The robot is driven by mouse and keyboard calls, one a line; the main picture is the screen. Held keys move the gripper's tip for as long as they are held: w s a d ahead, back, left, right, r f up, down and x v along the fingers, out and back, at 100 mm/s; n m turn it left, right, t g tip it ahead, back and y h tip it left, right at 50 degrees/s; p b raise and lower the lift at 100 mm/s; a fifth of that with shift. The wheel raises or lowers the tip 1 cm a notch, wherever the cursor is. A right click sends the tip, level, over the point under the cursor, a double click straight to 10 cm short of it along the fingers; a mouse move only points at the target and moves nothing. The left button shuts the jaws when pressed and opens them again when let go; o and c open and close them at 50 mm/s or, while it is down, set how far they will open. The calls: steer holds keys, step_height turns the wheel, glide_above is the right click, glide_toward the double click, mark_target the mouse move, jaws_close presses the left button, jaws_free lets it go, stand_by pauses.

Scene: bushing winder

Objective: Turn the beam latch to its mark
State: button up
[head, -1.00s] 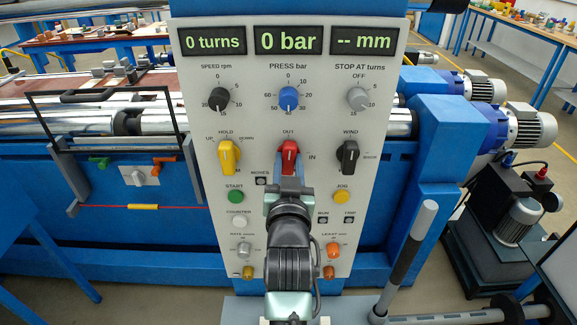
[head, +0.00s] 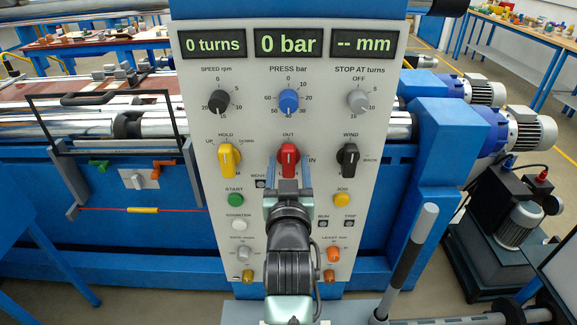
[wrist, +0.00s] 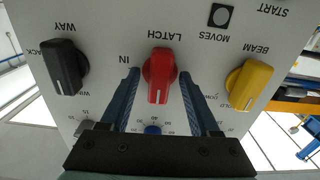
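The red latch knob (head: 289,160) sits on the grey control panel, between the yellow and black knobs. Its bar stands upright, in line with the OUT label above it; the IN label is to its right. In the wrist view, seen upside down, the red knob (wrist: 160,72) has its white line pointing down the picture, with LATCH and IN readable beside it. My gripper (head: 289,184) is open, just below the knob in the head view. In the wrist view my gripper's fingers (wrist: 158,75) lie on either side of the knob, with gaps; they hold nothing.
The yellow beam knob (head: 229,158) and black way knob (head: 347,158) flank the latch closely. The green start button (head: 235,199) and yellow jog button (head: 342,199) sit lower. Displays above read 0 turns, 0 bar and -- mm. A grey lever (head: 412,245) stands at the right.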

steer(key=s+b, duration=0.2)
steer(key=s, duration=1.1)
stand_by(0.4)
step_height(320, 180, up, 20)
steer(key=s+t, duration=0.2)
steer(key=t, duration=0.3)
steer(key=s+r+t, duration=0.2)
steer(key=s+r, duration=0.2)
steer(key=r, duration=0.4)
steer(key=s+r+t, duration=0.2)
steer(key=s+r, duration=0.3)
steer(key=r, duration=0.4)
steer(key=shift+s, duration=0.2)
